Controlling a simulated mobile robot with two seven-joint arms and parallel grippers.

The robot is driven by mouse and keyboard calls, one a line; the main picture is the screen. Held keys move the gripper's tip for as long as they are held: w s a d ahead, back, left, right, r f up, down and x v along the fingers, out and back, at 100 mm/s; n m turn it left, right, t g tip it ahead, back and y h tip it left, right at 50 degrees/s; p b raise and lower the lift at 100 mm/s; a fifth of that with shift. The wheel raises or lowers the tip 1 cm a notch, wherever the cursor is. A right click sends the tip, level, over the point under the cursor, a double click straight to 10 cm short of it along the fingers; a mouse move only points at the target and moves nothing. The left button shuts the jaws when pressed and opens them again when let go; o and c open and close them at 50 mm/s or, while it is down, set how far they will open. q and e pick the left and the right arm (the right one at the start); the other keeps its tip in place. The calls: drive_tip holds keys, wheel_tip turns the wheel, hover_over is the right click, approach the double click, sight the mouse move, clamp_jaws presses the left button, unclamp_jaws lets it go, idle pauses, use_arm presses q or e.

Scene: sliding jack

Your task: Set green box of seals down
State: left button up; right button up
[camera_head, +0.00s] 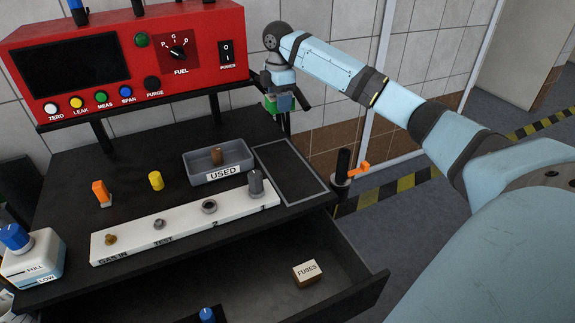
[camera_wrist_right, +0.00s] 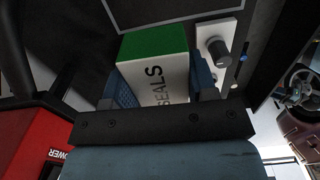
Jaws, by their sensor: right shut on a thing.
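The green box of seals (camera_wrist_right: 160,68) is between the fingers of my right gripper in the right wrist view. Its top is green and its white side reads SEALS. In the head view, my right gripper (camera_head: 283,104) holds the box (camera_head: 284,103) above the back right of the black bench, beside the red analyser. The box is small and partly covered by the gripper there. Below it on the bench is an empty outlined rectangle (camera_head: 290,168). My left gripper is not in view.
A grey USED tray (camera_head: 218,162) holding a brown piece sits left of the rectangle. A white fitting strip (camera_head: 182,226) lies in front. The red analyser (camera_head: 124,62) stands behind. An open drawer (camera_head: 262,275) holds a FUSES box (camera_head: 307,273).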

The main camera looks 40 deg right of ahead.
drive_tip(key=shift+d, duration=0.35)
drive_tip(key=b, duration=0.2)
hover_over(283, 163)
wheel_tip(283, 163, down, 15)
drive_tip(key=shift+w+r, duration=0.1)
drive_tip(key=shift+r, duration=0.1)
wheel_tip(283, 163, down, 5)
drive_tip(key=shift+d+b, duration=0.1)
drive_tip(key=shift+b, duration=0.55)
drive_tip(key=shift+n, duration=0.3)
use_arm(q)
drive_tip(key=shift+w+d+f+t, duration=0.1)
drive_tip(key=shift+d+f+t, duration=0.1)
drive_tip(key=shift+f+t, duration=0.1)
use_arm(e)
drive_tip(key=o, duration=0.9)
drive_tip(key=shift+f, duration=0.1)
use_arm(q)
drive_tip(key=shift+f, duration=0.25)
